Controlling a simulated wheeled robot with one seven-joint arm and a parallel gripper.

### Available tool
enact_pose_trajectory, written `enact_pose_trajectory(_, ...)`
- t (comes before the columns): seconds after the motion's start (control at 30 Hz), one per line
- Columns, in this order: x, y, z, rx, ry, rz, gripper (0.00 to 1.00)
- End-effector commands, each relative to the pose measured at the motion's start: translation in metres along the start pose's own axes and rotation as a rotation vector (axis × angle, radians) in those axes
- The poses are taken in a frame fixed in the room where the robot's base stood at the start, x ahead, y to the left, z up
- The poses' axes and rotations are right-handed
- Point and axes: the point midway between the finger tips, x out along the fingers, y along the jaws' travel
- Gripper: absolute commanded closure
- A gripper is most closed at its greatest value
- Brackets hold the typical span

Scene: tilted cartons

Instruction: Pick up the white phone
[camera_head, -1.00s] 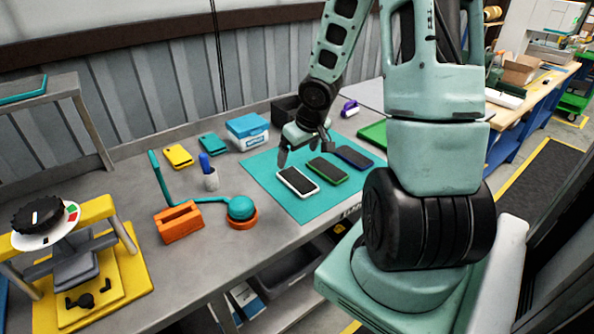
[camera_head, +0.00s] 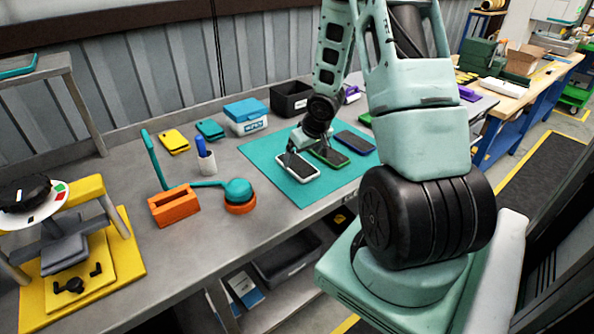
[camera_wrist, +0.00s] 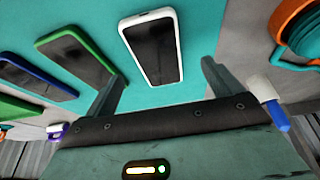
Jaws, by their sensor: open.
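The white phone (camera_head: 297,166) lies flat on the teal mat (camera_head: 265,153), dark screen up, at the left end of a row of phones. In the wrist view the white phone (camera_wrist: 153,47) lies ahead of the jaws, its near end in line with the space between the fingertips. My gripper (camera_head: 305,158) is open and empty, low over the mat by the white phone; in the wrist view its two fingers (camera_wrist: 163,80) stand wide apart. I cannot tell the exact height of the fingertips above the mat.
A green phone (camera_head: 329,155) and a blue phone (camera_head: 355,142) lie right of the white one. A blue-lidded box (camera_head: 246,115) and black bin (camera_head: 291,98) stand behind.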

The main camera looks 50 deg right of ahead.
Motion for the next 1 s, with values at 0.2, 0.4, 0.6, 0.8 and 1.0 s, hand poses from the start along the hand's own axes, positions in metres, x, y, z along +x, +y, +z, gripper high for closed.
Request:
enact_pose_trajectory(0.2, 0.021, 0.002, -0.004, -0.003, -0.002, -0.001, 0.09)
enact_pose_trajectory(0.4, 0.048, 0.004, -0.007, -0.002, -0.002, -0.001, 0.09)
enact_pose_trajectory(0.6, 0.053, 0.004, -0.007, -0.001, 0.001, 0.0, 0.09)
enact_pose_trajectory(0.8, 0.053, 0.004, -0.007, -0.001, 0.001, 0.0, 0.31)
enact_pose_trajectory(1.0, 0.053, 0.004, -0.007, -0.001, 0.001, 0.0, 0.63)
